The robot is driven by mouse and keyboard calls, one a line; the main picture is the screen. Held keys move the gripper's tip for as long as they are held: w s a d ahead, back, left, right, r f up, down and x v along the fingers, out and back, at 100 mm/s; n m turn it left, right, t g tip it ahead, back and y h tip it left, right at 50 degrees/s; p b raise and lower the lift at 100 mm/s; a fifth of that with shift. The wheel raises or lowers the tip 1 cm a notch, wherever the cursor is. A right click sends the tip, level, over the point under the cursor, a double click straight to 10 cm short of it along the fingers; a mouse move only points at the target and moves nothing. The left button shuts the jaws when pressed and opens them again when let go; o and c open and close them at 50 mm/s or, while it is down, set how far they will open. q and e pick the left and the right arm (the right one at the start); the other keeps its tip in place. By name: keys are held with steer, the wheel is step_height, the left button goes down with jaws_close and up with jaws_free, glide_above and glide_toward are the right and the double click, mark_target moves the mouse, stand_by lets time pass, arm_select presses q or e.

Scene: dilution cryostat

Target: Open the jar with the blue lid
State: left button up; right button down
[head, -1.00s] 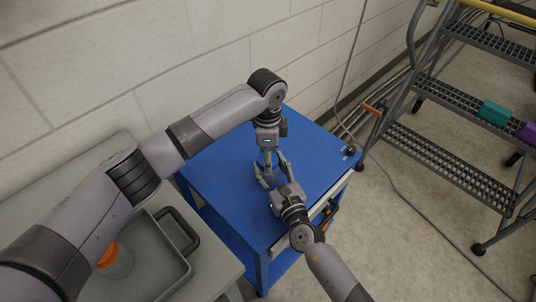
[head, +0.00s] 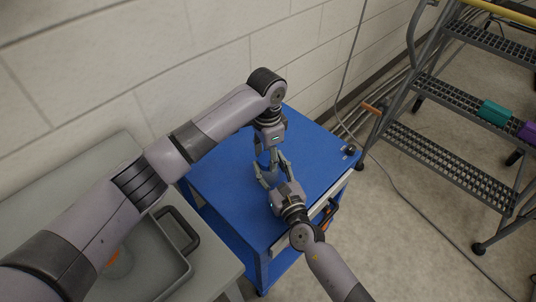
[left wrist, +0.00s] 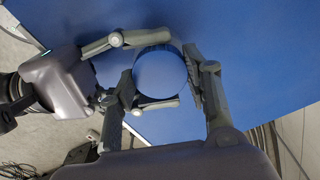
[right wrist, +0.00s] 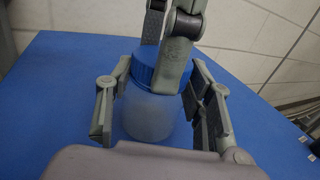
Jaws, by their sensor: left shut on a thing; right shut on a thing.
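The jar, a clear frosted body (right wrist: 150,118) with a blue lid (right wrist: 143,72), stands upright on the blue cart top. In the left wrist view the lid (left wrist: 160,73) shows from above as a round blue disc. My left gripper (head: 268,160) comes down from above, its fingers shut on opposite sides of the lid. My right gripper (right wrist: 160,112) is shut around the jar body from the side; it also shows in the head view (head: 271,174). The lid sits on the jar; whether it is loosened cannot be told. In the head view the grippers mostly hide the jar.
The blue cart top (head: 222,160) is mostly clear around the jar. A grey tray (head: 180,268) stands on the bench at left, with an orange-topped item (head: 113,257) mostly behind my left arm. A wall runs behind; a stepladder (head: 450,165) stands at right.

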arm_select(q)
steer(key=shift+n, duration=0.7)
steer(key=o, duration=1.3)
step_height(320, 180, up, 4)
steer(key=shift+r, duration=0.2)
step_height(320, 180, up, 2)
steer(key=m, duration=0.3)
steer(key=shift+m, duration=0.3)
steer(key=shift+c, duration=0.4)
steer(key=r+m, duration=0.1)
steer(key=m, duration=0.1)
steer(key=shift+s+r+m, duration=0.1)
steer(key=shift+r+m, duration=0.05)
steer(key=shift+m, duration=0.25)
steer(key=shift+f, duration=3.85)
